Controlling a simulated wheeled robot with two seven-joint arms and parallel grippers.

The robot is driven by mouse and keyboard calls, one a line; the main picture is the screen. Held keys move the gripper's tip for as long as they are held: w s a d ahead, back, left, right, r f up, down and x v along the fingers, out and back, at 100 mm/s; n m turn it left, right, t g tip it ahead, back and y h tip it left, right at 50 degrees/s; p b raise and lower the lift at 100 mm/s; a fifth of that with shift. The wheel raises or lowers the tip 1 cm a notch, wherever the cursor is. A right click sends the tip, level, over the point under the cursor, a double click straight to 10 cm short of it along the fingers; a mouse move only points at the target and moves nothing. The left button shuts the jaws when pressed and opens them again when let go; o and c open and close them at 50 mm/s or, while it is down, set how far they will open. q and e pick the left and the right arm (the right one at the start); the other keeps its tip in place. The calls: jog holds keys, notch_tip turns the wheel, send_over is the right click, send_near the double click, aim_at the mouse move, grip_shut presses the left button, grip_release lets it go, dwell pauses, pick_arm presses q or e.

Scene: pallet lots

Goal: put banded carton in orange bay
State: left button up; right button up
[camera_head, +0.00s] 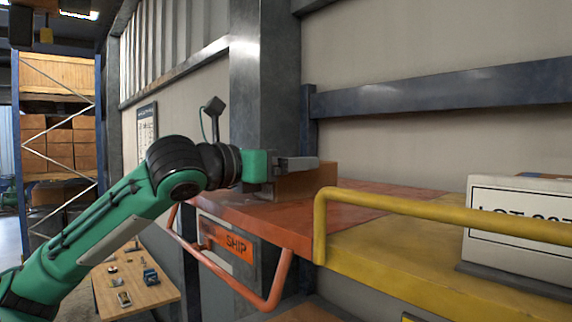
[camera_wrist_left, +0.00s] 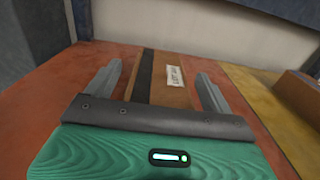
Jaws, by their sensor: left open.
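The banded carton (camera_head: 308,183) is brown and rests on the orange bay (camera_head: 262,214) near the back wall. In the left wrist view the carton (camera_wrist_left: 160,92) shows a dark band and a white label, and orange surface shows around it. My left gripper (camera_head: 300,163) is open at the carton. In the left wrist view its fingers (camera_wrist_left: 160,85) stand on either side of the carton, with a gap at each side. The gripper hides part of the carton in the head view. My right gripper is not in view.
A yellow bay (camera_head: 400,250) with a yellow rail (camera_head: 430,206) adjoins the orange bay on the right. A white lot sign (camera_head: 520,225) stands there. An orange rail (camera_head: 283,278) and a SHIP sign (camera_head: 237,245) are at the front. A wooden table (camera_head: 150,290) is lower left.

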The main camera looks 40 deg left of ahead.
pick_arm(q)
jog(key=s+b, duration=0.2)
jog(key=s, duration=0.1)
jog(key=s+b, duration=0.2)
jog(key=s, duration=0.2)
jog(key=s+a+b, duration=0.1)
jog(key=s+b, duration=0.1)
jog(key=s, duration=0.1)
jog(key=shift+s+f+b, duration=0.2)
jog(key=shift+s+b, duration=0.1)
jog(key=shift+s+r, duration=0.1)
jog(key=shift+s, duration=0.4)
